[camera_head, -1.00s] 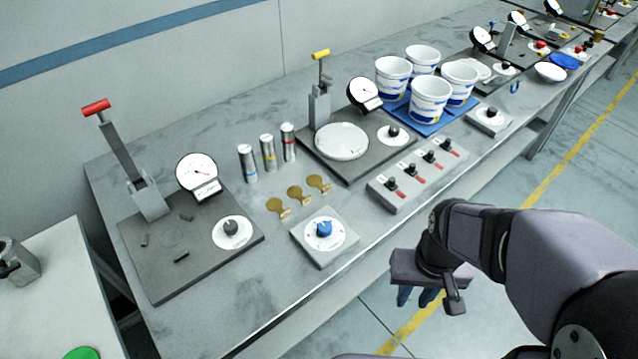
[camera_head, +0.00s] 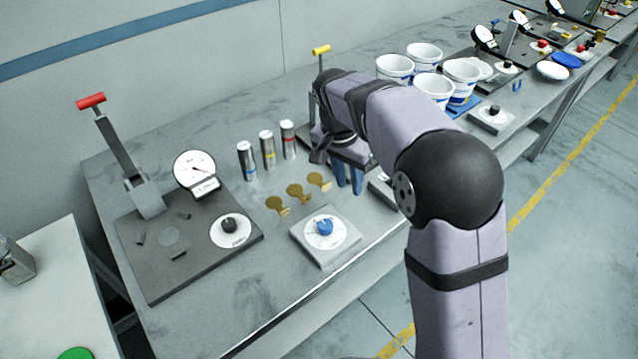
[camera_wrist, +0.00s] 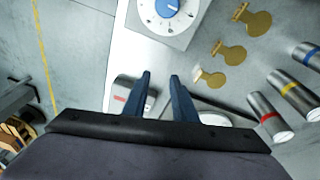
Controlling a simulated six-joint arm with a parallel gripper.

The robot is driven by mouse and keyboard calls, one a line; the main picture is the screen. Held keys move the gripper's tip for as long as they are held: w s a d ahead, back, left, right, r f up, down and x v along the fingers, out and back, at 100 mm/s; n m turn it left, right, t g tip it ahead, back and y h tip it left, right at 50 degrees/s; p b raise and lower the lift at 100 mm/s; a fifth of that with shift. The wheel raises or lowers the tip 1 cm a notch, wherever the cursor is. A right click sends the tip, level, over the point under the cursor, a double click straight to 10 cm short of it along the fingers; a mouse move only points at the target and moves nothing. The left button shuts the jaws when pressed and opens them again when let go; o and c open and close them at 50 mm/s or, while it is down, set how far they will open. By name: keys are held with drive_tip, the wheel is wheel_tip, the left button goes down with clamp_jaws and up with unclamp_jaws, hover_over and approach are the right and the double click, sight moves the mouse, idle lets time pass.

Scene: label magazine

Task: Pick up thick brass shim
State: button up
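Three brass shims lie in a row on the grey bench: a left one (camera_head: 277,205), a middle one (camera_head: 299,193) and a right one (camera_head: 318,181). Each has a round disc and a tab. I cannot tell which is the thick one. My gripper (camera_head: 348,187) is above the bench, just right of the right shim, with blue fingers pointing down. In the wrist view my gripper (camera_wrist: 161,74) is open and empty. There the three shims show to the right of the fingers, the nearest (camera_wrist: 211,78) close to the right fingertip.
Three metal cylinders with blue (camera_head: 247,161), yellow (camera_head: 268,150) and red (camera_head: 288,140) bands stand behind the shims. A blue-knob dial box (camera_head: 325,238) sits in front. A dark gauge plate (camera_head: 150,262) is at left. My arm partly hides the switch box (camera_head: 383,190) and another gauge station.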

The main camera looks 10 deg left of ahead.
sight(318, 179)
drive_tip(key=w+a+m, duration=0.3)
drive_tip(key=w+a, duration=0.1)
drive_tip(key=a, duration=0.4)
drive_tip(key=shift+t, duration=0.4)
drive_tip(key=shift+d+p+x, duration=0.2)
drive_tip(key=shift+p+x, duration=0.15)
drive_tip(key=shift+x, duration=0.8)
drive_tip(key=shift+d+p+x, duration=0.2)
drive_tip(key=shift+p+x, duration=0.15)
drive_tip(key=shift+x, duration=0.8)
drive_tip(key=shift+d+p+x, duration=0.15)
drive_tip(key=shift+p+x, duration=0.2)
drive_tip(key=shift+x, duration=0.8)
drive_tip(key=shift+r, duration=0.1)
clamp_jaws()
